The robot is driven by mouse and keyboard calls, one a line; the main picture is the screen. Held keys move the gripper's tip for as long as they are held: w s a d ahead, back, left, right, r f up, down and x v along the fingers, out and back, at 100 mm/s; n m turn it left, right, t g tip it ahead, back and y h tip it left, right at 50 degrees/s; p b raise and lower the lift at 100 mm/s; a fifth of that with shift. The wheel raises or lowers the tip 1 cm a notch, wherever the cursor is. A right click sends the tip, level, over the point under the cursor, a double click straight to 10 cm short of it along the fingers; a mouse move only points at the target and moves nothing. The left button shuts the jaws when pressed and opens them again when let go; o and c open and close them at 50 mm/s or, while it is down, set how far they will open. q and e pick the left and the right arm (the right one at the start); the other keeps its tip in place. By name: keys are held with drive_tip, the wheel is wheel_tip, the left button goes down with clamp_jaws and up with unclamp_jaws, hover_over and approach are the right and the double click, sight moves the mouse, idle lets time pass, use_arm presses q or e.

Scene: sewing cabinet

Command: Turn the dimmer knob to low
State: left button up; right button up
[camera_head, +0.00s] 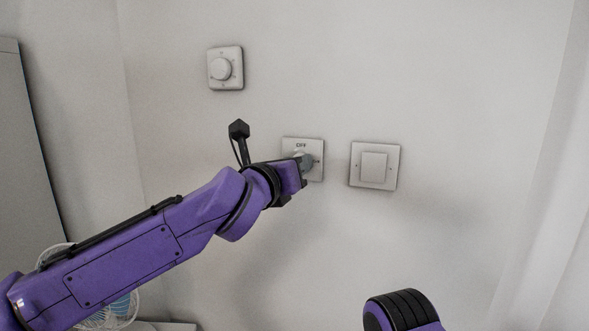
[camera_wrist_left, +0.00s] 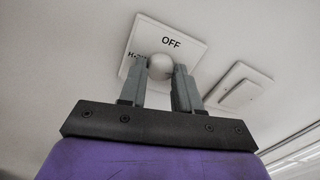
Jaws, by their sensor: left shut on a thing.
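The dimmer's square white plate (camera_head: 316,144) is on the wall, with "OFF" printed at its top. It also shows in the left wrist view (camera_wrist_left: 190,52), where an "H" marking on its left side is partly hidden by a finger. The round pale dimmer knob (camera_wrist_left: 160,67) sits at the plate's middle. My left gripper (camera_head: 303,162) is at the plate and hides much of the knob in the head view. In the wrist view its two grey fingers (camera_wrist_left: 160,80) stand on either side of the knob, shut on it. The knob's pointer cannot be made out.
A white wall plate with a round knob (camera_head: 221,69) is up and to the left. A flat rocker switch (camera_head: 374,166) is close on the right of the dimmer. A white wire-caged fan (camera_head: 121,312) stands at lower left. Part of my right arm shows at the bottom.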

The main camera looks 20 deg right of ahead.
use_arm(q)
drive_tip(key=shift+f, duration=0.15)
drive_tip(key=o, duration=1.1)
drive_tip(key=shift+c, duration=0.2)
drive_tip(key=b+v, duration=0.3)
drive_tip(key=v, duration=0.7)
drive_tip(key=shift+s+a, duration=0.15)
drive_tip(key=shift+s, duration=0.15)
